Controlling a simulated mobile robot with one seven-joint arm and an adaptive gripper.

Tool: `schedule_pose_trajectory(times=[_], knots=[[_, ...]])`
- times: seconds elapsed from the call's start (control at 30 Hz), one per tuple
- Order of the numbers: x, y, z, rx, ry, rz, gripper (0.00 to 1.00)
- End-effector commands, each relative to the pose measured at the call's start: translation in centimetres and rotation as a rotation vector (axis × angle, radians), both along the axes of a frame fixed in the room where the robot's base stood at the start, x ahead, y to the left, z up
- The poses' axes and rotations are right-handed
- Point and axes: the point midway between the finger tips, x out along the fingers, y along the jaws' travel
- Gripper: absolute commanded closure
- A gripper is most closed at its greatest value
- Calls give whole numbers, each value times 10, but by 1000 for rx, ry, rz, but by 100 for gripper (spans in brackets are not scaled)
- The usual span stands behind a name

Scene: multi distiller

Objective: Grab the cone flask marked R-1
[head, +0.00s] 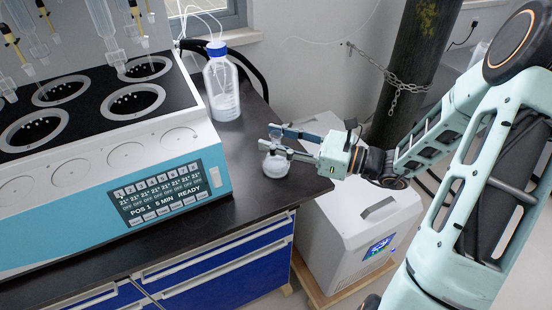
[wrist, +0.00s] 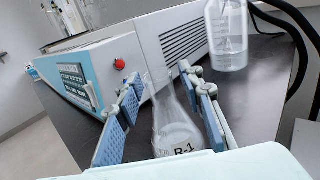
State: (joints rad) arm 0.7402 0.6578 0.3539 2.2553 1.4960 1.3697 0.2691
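The cone flask marked R-1 (wrist: 177,128) stands upright on the dark bench in the wrist view, its label near the bottom of the picture. It also shows in the head view (head: 275,166), near the bench's right end. My gripper (head: 272,141) is at the flask, its fingers level with the flask's upper part. In the wrist view my gripper (wrist: 165,110) has its blue-padded fingers spread, one on each side of the flask. A gap shows between the flask and the pads. The flask's lower edge is partly hidden by my gripper's body.
The distiller (head: 100,130) with its display panel stands left of the flask. A clear bottle with a blue cap (head: 221,83) stands behind, with a black hose near it. A white box unit (head: 355,225) stands beside the bench. The bench top (head: 250,210) in front is clear.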

Motion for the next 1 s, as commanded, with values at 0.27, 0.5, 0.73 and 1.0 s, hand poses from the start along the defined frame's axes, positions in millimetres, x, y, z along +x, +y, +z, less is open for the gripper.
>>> schedule_pose_trajectory(times=[0.27, 0.5, 0.73, 1.0], knots=[[0, 0, 0, 0, 0, 0, 98], [0, 0, 0, 1, 0, 0, 100], [0, 0, 0, 0, -1, 0, 100], [0, 0, 8, -1, -2, 0, 100]])
